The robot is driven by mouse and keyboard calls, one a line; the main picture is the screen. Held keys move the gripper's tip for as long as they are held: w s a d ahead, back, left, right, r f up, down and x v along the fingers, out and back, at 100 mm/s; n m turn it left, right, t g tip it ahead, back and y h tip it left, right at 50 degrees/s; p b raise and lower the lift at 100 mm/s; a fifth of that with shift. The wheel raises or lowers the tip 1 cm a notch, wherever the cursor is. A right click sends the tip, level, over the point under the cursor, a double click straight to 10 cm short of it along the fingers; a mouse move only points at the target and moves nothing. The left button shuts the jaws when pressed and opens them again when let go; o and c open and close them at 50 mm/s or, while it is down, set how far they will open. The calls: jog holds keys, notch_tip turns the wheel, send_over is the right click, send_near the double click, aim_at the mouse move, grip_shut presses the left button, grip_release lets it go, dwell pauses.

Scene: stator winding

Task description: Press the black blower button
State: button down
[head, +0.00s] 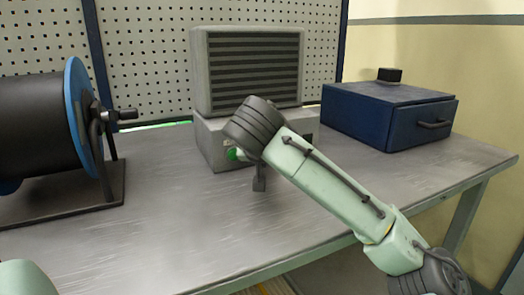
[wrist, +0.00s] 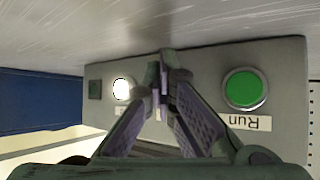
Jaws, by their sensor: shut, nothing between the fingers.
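The grey blower box (head: 247,70) with dark slats stands on a grey base unit (head: 212,145) at the back of the bench. The base's front panel (wrist: 205,70) fills the wrist view upside down. It carries a round green button (wrist: 243,90) labelled "Run", a lit white lamp (wrist: 122,88) and a small dark square (wrist: 95,90). A dark shape (wrist: 258,156) shows below the label; I cannot tell whether it is the black button. My gripper (wrist: 162,65) is shut and empty, in front of the panel between lamp and green button. In the head view my gripper (head: 259,184) hangs before the base.
A black spool (head: 35,125) with a blue flange stands on the left of the bench (head: 130,215). A blue drawer box (head: 375,120) with a black object (head: 389,74) on top stands at the right. A pegboard (head: 145,50) is behind. The bench's front middle is clear.

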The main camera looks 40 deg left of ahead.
jog(key=shift+s+d, duration=0.25)
jog(key=shift+d, duration=0.4)
jog(key=shift+s+d+b, duration=0.1)
jog(key=shift+s+d, duration=0.2)
jog(key=shift+d, duration=0.45)
jog(key=shift+s+d+b, duration=0.15)
jog(key=shift+s+d, duration=0.2)
jog(key=shift+d, duration=0.45)
jog(key=shift+s+d+b, duration=0.1)
jog(key=shift+s+d, duration=0.2)
jog(key=shift+d, duration=0.45)
jog(key=shift+r, duration=0.1)
